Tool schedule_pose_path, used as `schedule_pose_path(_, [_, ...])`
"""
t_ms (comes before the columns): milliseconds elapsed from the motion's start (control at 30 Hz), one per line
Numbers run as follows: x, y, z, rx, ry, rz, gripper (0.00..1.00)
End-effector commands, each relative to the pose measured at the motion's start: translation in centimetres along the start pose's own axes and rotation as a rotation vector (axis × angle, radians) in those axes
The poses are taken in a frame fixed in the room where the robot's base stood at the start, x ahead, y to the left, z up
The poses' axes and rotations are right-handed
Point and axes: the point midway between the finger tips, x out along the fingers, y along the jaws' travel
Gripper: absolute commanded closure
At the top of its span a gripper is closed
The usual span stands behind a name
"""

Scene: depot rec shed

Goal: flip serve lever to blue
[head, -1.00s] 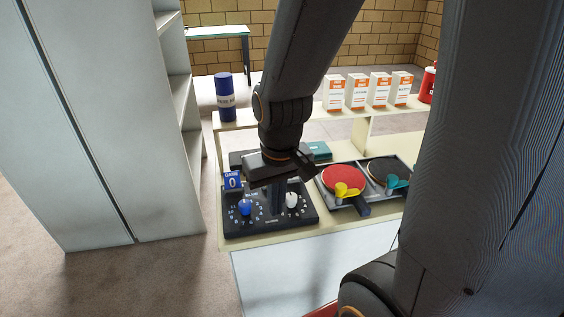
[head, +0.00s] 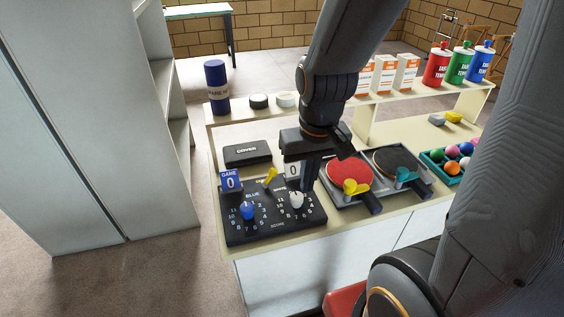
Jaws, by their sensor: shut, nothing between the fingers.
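The black scoreboard panel (head: 275,222) lies on the counter with a blue dial (head: 247,211) at left and a white dial (head: 296,200) at right. The small yellow serve lever (head: 271,177) stands between the two sides, near the panel's back edge. It slants in the picture, but I cannot tell for sure which side it is set to. My gripper (head: 306,186) is shut and empty, pointing down to the right of the lever, by the white dial. It partly hides the white side's score card (head: 293,171).
A blue game card (head: 230,180) stands at the panel's back left, and a black cover box (head: 247,153) lies behind. A red paddle (head: 348,172) and black paddle (head: 396,163) lie in trays to the right. A shelf with cans and boxes runs behind.

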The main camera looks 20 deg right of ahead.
Motion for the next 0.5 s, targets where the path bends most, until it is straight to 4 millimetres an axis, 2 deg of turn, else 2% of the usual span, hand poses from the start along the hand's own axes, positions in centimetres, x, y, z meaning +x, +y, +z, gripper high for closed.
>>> schedule_pose_path(67, [0.5,0.1,-1.9,0.094,0.003,-0.021,1.00])
schedule_pose_path(300, [2.2,0.5,-11.7,0.623,0.009,-0.176,1.00])
schedule_pose_path(400, [2.4,0.8,-14.5,0.764,0.010,-0.228,1.00])
schedule_pose_path(500, [2.3,0.8,-15.7,0.827,0.009,-0.254,1.00])
